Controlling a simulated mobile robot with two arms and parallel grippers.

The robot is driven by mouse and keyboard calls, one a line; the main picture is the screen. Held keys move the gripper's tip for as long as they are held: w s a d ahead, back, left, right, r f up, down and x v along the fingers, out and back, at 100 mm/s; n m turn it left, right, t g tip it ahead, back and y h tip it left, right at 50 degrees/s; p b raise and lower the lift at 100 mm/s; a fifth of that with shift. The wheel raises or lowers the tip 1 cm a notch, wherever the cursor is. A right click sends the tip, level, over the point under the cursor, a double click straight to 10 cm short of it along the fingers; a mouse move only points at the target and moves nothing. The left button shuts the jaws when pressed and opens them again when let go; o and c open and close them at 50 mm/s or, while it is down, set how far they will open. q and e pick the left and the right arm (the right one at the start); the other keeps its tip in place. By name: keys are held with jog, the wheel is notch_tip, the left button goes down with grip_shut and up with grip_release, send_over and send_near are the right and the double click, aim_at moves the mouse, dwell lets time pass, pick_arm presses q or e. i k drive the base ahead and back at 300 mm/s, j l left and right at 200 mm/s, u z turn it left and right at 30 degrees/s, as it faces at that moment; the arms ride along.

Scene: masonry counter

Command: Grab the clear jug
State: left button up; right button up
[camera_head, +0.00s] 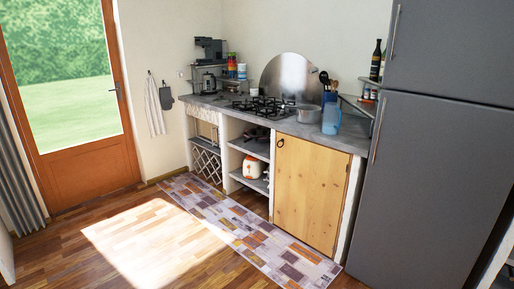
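A clear, bluish jug (331,119) stands upright on the right part of the grey masonry counter (345,142). It is close to the counter's front edge, just right of a grey metal pot (308,114). A blue utensil holder (328,97) with dark utensils is behind it. Neither of my grippers is in the head view, so their state does not show.
A gas hob (262,106) is left of the pot. A tall grey fridge (432,170) bounds the counter on the right. A patchwork rug (250,228) lies along the wooden cupboard door (308,190). The wooden floor (150,235) in front is clear.

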aim_at(332, 114)
jog(key=i+z, duration=0.15)
jog(key=i, duration=0.25)
jog(key=i+j+z, duration=0.2)
jog(key=i, duration=0.25)
jog(key=i+j+z, duration=0.15)
jog(key=i, duration=0.25)
jog(key=i+j+z, duration=0.2)
jog(key=i, duration=0.2)
